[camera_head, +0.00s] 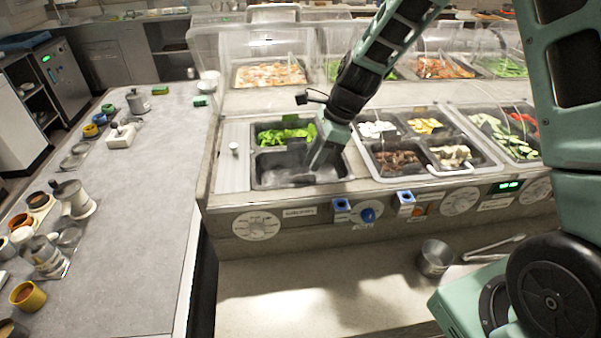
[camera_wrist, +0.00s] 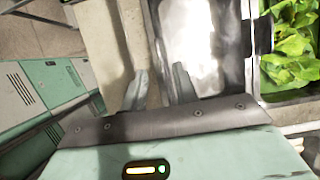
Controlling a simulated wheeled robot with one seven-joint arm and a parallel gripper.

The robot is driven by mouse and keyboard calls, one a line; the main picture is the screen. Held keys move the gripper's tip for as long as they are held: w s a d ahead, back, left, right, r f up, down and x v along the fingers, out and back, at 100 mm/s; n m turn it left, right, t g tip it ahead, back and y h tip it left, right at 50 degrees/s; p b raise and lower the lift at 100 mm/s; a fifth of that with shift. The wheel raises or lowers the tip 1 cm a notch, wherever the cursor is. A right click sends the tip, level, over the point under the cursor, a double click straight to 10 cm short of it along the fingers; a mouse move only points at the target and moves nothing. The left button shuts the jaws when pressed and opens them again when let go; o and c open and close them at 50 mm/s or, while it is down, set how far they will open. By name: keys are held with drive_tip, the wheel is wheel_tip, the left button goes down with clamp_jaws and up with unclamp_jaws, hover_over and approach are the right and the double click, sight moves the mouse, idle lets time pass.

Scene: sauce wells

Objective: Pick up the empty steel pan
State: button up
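The empty steel pan (camera_head: 283,177) sits in the front left well of the counter, in front of a pan of green leaves. Its bare, shiny inside also shows in the wrist view (camera_wrist: 205,45). My gripper (camera_head: 316,166) is over the right part of the pan, pointing down. In the wrist view its two fingers (camera_wrist: 160,88) are apart, one over the beige counter side and one over the pan's inside, with the pan's edge between them. I cannot tell whether either finger touches the pan.
The pan of green leaves (camera_head: 286,134) is directly behind. Other filled wells (camera_head: 396,160) lie to the right. Clear covers (camera_head: 255,45) stand over the back row. A small steel pot (camera_head: 435,258) and tongs (camera_head: 494,248) lie on the lower front ledge.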

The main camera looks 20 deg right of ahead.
drive_tip(key=shift+a+f+p, duration=0.3)
drive_tip(key=shift+f+p, duration=0.2)
drive_tip(key=shift+p+x, duration=0.8)
drive_tip(key=shift+x, duration=1.25)
clamp_jaws()
